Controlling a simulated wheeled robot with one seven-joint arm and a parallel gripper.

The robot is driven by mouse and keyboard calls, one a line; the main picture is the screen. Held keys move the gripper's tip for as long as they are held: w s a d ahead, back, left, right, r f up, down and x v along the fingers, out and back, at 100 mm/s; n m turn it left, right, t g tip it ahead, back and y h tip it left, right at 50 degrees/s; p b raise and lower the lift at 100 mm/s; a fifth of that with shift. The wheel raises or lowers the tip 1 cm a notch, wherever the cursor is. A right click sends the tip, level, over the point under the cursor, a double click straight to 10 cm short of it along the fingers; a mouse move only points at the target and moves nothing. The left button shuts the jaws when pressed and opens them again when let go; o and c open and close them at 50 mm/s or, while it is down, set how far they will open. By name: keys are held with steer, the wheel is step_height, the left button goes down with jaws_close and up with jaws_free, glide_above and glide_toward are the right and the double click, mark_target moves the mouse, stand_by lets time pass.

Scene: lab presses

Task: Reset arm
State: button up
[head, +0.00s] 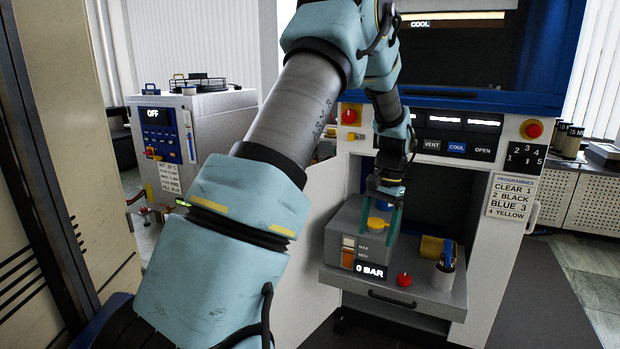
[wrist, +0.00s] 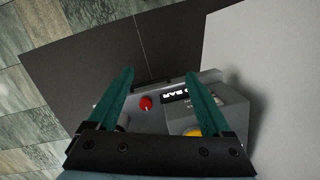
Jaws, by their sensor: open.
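My arm reaches from the lower left across the head view to the press. My gripper (head: 383,222) points down over the grey unit with a yellow cap (head: 378,224) and a "0 BAR" display (head: 370,270). In the wrist view my gripper (wrist: 160,74) has its two green fingers spread wide with nothing between the tips. The yellow cap shows there by the base of the right finger (wrist: 193,132). I cannot tell whether the fingers touch the unit. The red button (head: 404,279) on the shelf also appears between the fingers in the wrist view (wrist: 146,103).
The grey unit stands on a pull-out shelf (head: 390,299) of the press, with a small bottle (head: 443,274) at its right. The press's blue-edged upper part (head: 480,100) is above my gripper. A white cabinet reading "OFF" (head: 215,125) stands left. Dark floor is clear at right.

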steer(key=s+a+r+n+t+h+p, duration=0.1)
steer(key=s+a+r+n, duration=0.3)
steer(key=s+a, duration=0.4)
steer(key=s+a+r+n+t+p, duration=0.1)
steer(key=s+a+r+n+p, duration=0.2)
steer(key=a, duration=1.2)
steer(key=s+r+p, duration=0.1)
steer(key=s+r, duration=0.2)
steer(key=s, duration=0.2)
steer(key=shift+r+n+t+h+p, duration=0.35)
steer(key=shift+n+t+h, duration=0.05)
steer(key=shift+s, duration=0.1)
